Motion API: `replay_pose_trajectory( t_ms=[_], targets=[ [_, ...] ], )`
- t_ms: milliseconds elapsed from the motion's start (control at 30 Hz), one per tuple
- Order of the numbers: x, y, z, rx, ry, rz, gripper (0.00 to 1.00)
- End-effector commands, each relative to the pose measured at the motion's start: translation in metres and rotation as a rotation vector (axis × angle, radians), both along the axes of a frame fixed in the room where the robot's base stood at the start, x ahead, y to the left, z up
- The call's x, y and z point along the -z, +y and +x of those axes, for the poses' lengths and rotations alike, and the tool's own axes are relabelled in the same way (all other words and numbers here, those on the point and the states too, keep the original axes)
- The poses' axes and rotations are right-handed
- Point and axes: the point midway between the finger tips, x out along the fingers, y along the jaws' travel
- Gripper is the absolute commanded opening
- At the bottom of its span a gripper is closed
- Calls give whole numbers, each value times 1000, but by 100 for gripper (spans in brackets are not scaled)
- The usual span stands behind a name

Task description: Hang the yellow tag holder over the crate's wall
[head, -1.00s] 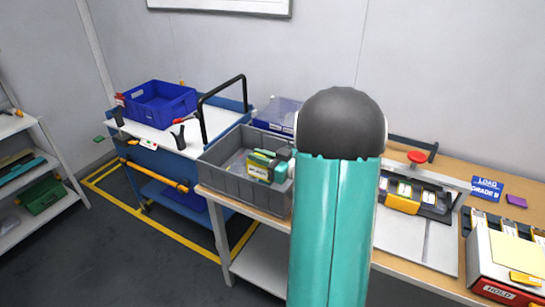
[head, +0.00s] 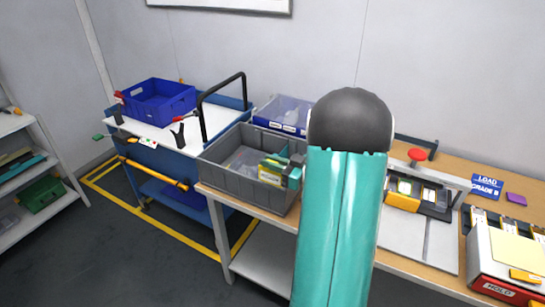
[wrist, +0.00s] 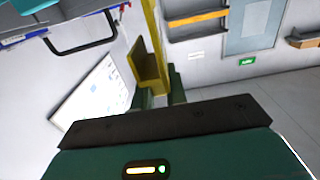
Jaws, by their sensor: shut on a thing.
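The yellow tag holder (head: 272,172), with a pale label on its face, shows in the head view at the right part of the grey crate (head: 238,187). My gripper (head: 290,170) is shut on it. In the wrist view the yellow holder (wrist: 148,65) stands up between the green fingers of my gripper (wrist: 160,95). In the head view my arm hides the crate's right end. I cannot tell whether the holder touches the crate's wall or is above it.
The grey crate stands at the left end of a wooden bench (head: 445,285). A blue trolley with a black handle (head: 222,92) and a blue bin (head: 158,102) is at left. A blue box (head: 283,113) stands behind the crate. Device with red knob (head: 417,154) is right of my arm.

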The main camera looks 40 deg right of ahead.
Motion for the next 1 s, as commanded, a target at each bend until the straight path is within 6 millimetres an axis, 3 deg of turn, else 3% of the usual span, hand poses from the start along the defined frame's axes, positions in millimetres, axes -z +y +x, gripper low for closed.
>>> replay_pose_trajectory(
  t_ms=[400, 1000],
  targets=[
    [29, 0, 0, 1, 0, 0, 0],
    [30, 0, 0, 1, 0, -1, 0]
  ],
)
